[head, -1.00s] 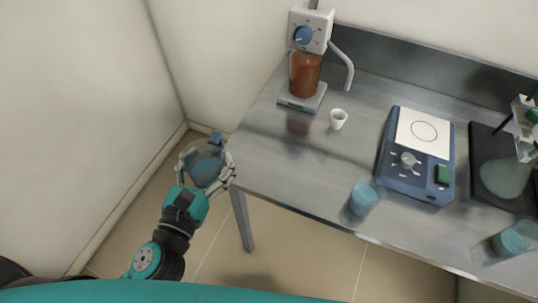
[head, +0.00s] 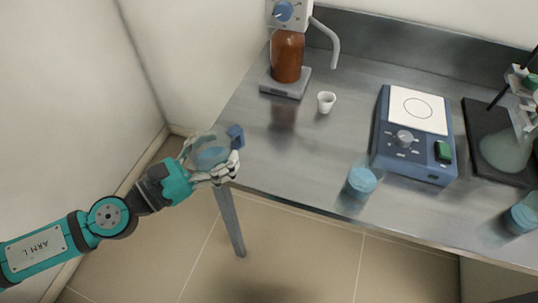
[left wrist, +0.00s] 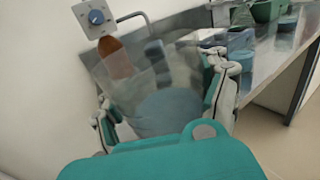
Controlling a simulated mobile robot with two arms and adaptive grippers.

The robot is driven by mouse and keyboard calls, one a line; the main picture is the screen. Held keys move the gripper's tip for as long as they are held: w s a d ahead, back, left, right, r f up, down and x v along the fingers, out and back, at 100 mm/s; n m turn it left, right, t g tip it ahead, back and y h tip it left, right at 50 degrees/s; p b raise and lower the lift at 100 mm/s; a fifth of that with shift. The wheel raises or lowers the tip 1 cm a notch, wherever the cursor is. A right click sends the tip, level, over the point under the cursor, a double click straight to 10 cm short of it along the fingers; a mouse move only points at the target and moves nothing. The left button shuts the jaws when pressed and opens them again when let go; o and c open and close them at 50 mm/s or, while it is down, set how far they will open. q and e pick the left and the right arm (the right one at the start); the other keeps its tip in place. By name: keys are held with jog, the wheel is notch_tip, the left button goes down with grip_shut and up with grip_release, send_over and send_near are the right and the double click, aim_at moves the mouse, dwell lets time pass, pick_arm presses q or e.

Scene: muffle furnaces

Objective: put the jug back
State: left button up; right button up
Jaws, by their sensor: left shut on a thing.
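A clear jug (head: 211,150) with blue liquid and a blue handle is in my left gripper (head: 214,164). The gripper is shut on it at the left front corner of the steel bench (head: 262,165), with the jug seen just off or over the bench edge; I cannot tell its height exactly. In the left wrist view the jug (left wrist: 165,105) fills the space between the fingers (left wrist: 165,115), and the bench shows through its clear wall. My right gripper is not in view.
A dispenser with an amber bottle (head: 287,57) stands at the back left, with a small white cup (head: 326,102) beside it. A blue hotplate (head: 415,135), a beaker of blue liquid (head: 360,181), another beaker (head: 521,217) and a flask (head: 505,150) stand rightward. The bench's front left is clear.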

pick_arm(q)
jog(key=shift+w+d+f+m+g+h+b, duration=0.1)
jog(key=shift+f+m+g+h+b, duration=0.25)
jog(key=shift+f+g, duration=0.2)
jog(key=shift+w+f+m+g+h+b, duration=0.15)
jog(key=shift+f+m+g+h+b, duration=0.25)
jog(key=shift+f+b, duration=0.35)
jog(key=shift+w+a+f+m+g+h+b, duration=0.25)
jog(key=shift+a+f+m+g+b, duration=0.1)
jog(key=shift+f+g+b, duration=0.15)
jog(key=shift+w+a+f+m+g+h+b, duration=0.1)
jog(key=shift+a+f+m+g+h+b, duration=0.2)
jog(key=shift+b, duration=0.25)
jog(key=shift+w+d+r, duration=0.1)
jog(key=shift+w+d, duration=0.15)
jog(key=shift+w, duration=0.05)
jog(key=w+d+f+p, duration=0.1)
jog(key=w+d+p, duration=0.3)
jog(key=w+d, duration=0.5)
jog(key=shift+d, duration=0.55)
jog(key=shift+w+d+f, duration=0.2)
jog(key=shift+w+d, duration=0.2)
jog(key=shift+d, duration=0.1)
notch_tip(320, 180, down, 3)
jog(key=shift+w+d+f, duration=0.15)
jog(key=shift+f, duration=0.2)
